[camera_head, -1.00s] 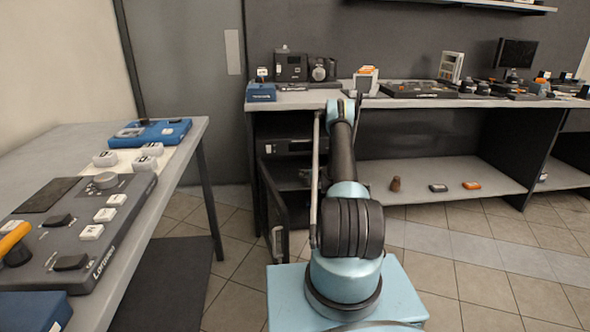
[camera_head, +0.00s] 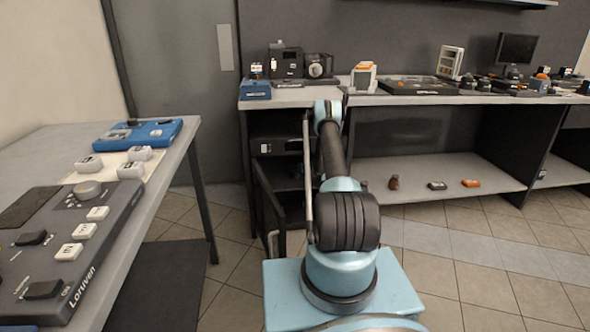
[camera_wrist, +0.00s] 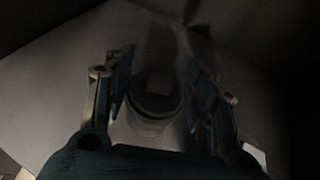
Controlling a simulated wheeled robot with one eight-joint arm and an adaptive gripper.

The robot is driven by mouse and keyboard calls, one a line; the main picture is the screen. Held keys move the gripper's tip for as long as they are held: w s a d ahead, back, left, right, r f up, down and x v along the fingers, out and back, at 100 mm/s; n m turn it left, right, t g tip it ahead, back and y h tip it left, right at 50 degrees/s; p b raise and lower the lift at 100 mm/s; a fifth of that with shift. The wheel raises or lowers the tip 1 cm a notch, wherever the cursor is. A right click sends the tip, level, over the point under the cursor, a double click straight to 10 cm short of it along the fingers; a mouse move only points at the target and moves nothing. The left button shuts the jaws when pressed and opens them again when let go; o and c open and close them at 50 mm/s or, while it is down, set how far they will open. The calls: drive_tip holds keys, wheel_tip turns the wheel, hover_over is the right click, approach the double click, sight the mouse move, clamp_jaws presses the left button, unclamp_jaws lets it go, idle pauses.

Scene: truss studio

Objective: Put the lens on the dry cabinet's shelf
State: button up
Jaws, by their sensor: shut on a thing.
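My gripper (camera_wrist: 160,92) shows in the wrist view, its two fingers on either side of a dark round lens (camera_wrist: 150,104). It is shut on the lens, over a pale grey surface (camera_wrist: 60,85) in a dark space. I cannot tell whether the lens touches that surface. In the head view the dry cabinet (camera_head: 283,149) is dark and stands under the left end of the back bench, its door (camera_head: 271,212) swung open towards me. My arm reaches to its opening and hides the gripper and lens there. The cabinet's shelf (camera_head: 288,184) shows only in part.
The back bench (camera_head: 300,97) carries cameras, a blue box and several devices. Its lower board (camera_head: 430,181) holds a few small items. A side table (camera_head: 178,152) with a control panel (camera_head: 75,240) stands at the left. Tiled floor lies free at the right.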

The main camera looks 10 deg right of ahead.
drive_tip(key=shift+a+f, duration=0.1)
drive_tip(key=shift+a, duration=0.05)
drive_tip(key=o, duration=1.6)
drive_tip(key=shift+o, duration=0.2)
